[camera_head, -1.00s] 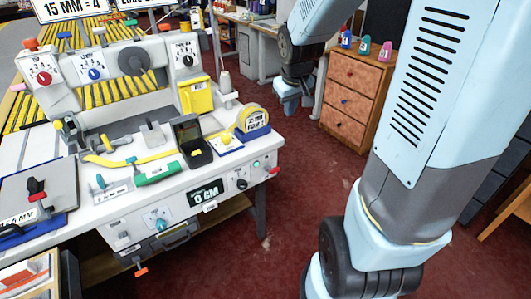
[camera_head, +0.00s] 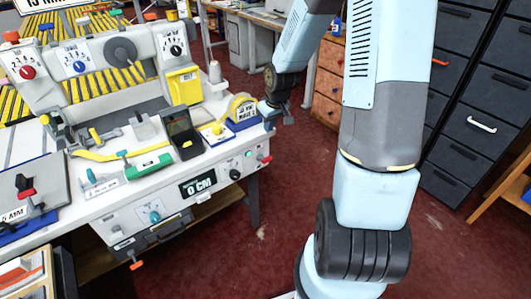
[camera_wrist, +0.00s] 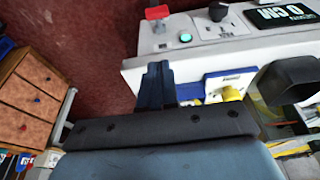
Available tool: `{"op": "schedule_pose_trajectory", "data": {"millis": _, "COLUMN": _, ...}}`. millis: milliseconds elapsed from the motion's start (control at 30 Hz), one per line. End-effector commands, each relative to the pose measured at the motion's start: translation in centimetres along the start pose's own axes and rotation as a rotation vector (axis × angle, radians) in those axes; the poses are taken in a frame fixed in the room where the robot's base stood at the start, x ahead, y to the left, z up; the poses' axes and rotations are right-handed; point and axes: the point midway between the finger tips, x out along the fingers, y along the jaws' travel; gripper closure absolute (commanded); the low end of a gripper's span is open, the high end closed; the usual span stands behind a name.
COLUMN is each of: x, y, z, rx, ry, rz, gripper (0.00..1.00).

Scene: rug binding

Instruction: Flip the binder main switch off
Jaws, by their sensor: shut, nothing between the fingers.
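The binder (camera_head: 185,185) is a white machine bench at left in the head view. At the right end of its front panel is a red-handled switch (camera_head: 265,159), with a green lamp (camera_head: 248,154) beside it. In the wrist view, the red switch (camera_wrist: 157,12) is at the top and the green lamp (camera_wrist: 185,37) just below and right of it. My gripper (camera_head: 279,115) is by the bench's right back corner, apart from the switch. In the wrist view, its dark fingers (camera_wrist: 158,85) are shut and empty. The switch's labels are too small to read.
The front panel has a "0 CM" display (camera_head: 198,184). A wooden drawer unit (camera_head: 330,82) and dark drawers (camera_head: 474,120) stand behind and right. Red floor is open right of the bench.

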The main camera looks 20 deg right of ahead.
Motion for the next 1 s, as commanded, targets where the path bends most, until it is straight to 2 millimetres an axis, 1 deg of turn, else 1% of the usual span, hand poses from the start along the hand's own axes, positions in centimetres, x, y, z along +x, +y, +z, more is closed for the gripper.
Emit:
{"op": "schedule_pose_trajectory", "data": {"millis": 200, "x": 0.2, "y": 0.0, "z": 0.0, "rx": 0.0, "ry": -0.001, "rz": 0.0, "gripper": 1.0}}
{"op": "schedule_pose_trajectory", "data": {"millis": 367, "x": 1.5, "y": -0.1, "z": 0.0, "rx": -0.002, "ry": -0.002, "rz": -0.001, "gripper": 1.0}}
{"op": "schedule_pose_trajectory", "data": {"millis": 1000, "x": 10.2, "y": 0.0, "z": 0.1, "rx": -0.002, "ry": -0.003, "rz": -0.001, "gripper": 1.0}}
